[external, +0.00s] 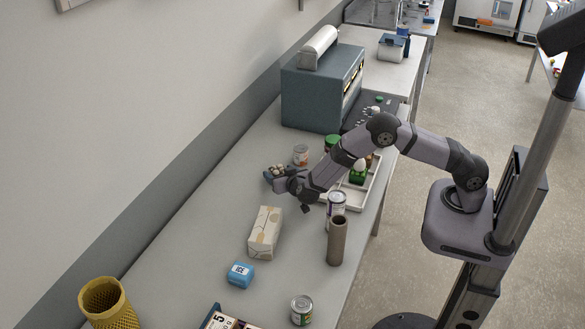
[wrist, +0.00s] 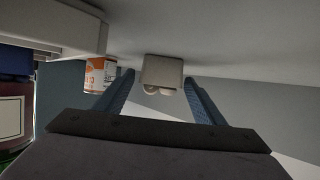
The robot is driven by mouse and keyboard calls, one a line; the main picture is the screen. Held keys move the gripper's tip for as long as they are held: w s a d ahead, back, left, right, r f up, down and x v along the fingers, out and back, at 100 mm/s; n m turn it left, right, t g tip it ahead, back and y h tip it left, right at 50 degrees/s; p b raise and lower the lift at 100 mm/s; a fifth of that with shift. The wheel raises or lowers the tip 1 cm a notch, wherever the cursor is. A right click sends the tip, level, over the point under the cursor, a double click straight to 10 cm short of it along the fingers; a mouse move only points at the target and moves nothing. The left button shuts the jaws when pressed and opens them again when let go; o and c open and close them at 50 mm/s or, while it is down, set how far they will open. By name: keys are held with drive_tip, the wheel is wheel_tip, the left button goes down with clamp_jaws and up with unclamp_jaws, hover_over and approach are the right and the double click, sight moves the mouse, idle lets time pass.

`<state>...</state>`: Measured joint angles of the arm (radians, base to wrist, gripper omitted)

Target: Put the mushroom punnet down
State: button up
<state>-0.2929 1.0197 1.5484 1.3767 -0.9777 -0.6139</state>
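The mushroom punnet (external: 279,169) is a small pale tray of mushrooms on the grey bench, near the wall side. In the wrist view, which looks upside down, the punnet (wrist: 162,69) sits between and just beyond the blue fingertips. Its base appears to meet the bench surface. My gripper (wrist: 158,78) has its fingers spread; a gap shows at the left of the punnet, while the right fingertip is very close to its side. In the external view my gripper (external: 273,178) is low over the bench at the punnet, and the wrist hides part of it.
A white tray (external: 372,205) with bottles lies to the right. A kraft package (external: 264,233), a brown tube (external: 338,242), a can (external: 336,205) and a blue ICE box (external: 240,275) stand nearer the camera.

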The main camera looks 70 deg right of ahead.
drive_tip(key=shift+r, duration=0.25)
drive_tip(key=shift+s+a, duration=0.15)
drive_tip(key=shift+a, duration=0.1)
drive_tip(key=shift+b+v, duration=0.9)
drive_tip(key=shift+v, duration=2.6)
